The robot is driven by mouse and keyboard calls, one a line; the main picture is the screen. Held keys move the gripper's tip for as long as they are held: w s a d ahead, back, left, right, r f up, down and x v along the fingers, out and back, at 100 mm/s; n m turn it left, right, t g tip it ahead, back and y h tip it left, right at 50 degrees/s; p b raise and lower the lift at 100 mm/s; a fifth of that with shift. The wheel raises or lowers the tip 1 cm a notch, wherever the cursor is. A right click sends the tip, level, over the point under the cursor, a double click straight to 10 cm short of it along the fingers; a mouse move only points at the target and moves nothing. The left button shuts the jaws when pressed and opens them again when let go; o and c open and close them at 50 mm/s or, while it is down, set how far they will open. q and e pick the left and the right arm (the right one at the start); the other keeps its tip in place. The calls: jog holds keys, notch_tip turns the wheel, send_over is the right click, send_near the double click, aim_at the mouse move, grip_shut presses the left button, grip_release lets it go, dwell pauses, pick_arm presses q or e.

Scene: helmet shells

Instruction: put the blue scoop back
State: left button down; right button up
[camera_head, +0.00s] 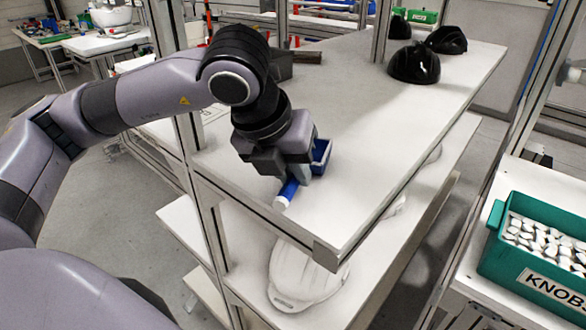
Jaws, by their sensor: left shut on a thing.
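The blue scoop (321,153) is at the near end of the white upper shelf (368,140), with its blue handle (289,189) ending in a white tip just over the shelf's near edge. My left gripper (300,176) reaches down from the left and is shut on the scoop's handle. The gripper hides part of the scoop, and I cannot tell whether the scoop rests on the shelf or is slightly raised. My right gripper is not in view.
Black helmet shells (414,64) stand at the shelf's far right. A white helmet shell (303,275) lies on the lower shelf. A green crate of white knobs (497,252) is at right. A dark block (280,64) lies behind my arm. The shelf's middle is clear.

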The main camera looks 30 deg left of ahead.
pick_arm(q)
jog(key=c, duration=1.1)
grip_release()
jog(key=shift+o, duration=0.2)
jog(key=shift+r+p, duration=0.25)
jog(key=shift+p, duration=0.25)
jog(key=v, duration=1.1)
jog(key=shift+r, duration=0.35)
jog(key=shift+s, duration=0.2)
